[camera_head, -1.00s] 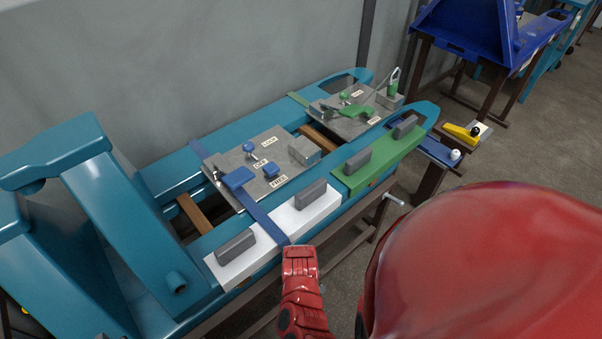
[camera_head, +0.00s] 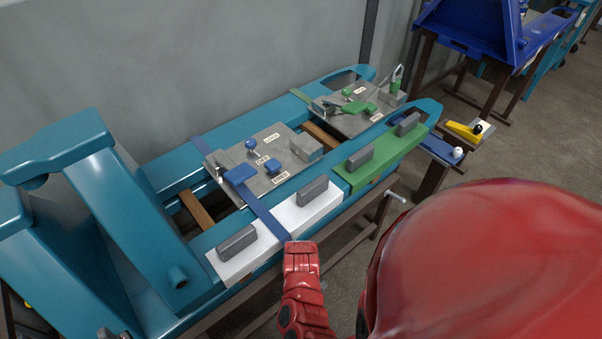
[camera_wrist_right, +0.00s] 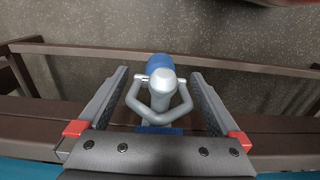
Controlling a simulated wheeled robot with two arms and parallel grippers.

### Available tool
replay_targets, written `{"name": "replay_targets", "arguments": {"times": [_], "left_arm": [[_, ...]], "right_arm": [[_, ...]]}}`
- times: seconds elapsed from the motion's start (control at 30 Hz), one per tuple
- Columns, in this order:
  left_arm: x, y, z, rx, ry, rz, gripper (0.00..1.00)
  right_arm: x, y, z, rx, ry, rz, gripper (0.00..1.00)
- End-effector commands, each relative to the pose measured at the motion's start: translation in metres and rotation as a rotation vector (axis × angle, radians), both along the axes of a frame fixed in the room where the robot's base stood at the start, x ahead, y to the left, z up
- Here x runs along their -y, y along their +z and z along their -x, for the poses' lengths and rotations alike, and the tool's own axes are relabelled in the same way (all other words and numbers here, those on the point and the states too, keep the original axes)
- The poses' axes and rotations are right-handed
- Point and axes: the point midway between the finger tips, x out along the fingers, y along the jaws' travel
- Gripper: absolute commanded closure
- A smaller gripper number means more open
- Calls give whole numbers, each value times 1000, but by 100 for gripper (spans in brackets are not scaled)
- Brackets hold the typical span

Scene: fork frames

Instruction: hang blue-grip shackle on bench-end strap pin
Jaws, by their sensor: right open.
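The blue strap (camera_head: 266,216) crosses the near bench and runs down its front side, where my red right arm hides its end. In the right wrist view, the round grey head of the pin (camera_wrist_right: 160,83) stands out from the strap end (camera_wrist_right: 158,130). The shackle's grey bow (camera_wrist_right: 134,98) appears looped around this pin, and its blue grip (camera_wrist_right: 158,62) lies beyond it. My right gripper (camera_wrist_right: 158,78) is open, with one finger on each side of the shackle and a gap to both. My left gripper is not in view.
White blocks (camera_head: 242,262) with grey handles and a green block (camera_head: 385,161) line the bench's front edge. Plates (camera_head: 262,165) with small levers lie on top. A brown rail (camera_wrist_right: 40,133) crosses below in the wrist view.

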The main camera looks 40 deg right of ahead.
Motion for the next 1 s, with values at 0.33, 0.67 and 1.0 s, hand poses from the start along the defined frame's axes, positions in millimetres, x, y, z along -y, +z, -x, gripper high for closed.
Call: {"name": "replay_targets", "arguments": {"times": [0.33,0.67,1.0], "left_arm": [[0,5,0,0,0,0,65],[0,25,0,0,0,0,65],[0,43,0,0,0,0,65]], "right_arm": [[1,63,-2,10,2,6,0],[0,143,-2,7,0,1,0],[0,170,0,2,0,1,0]]}}
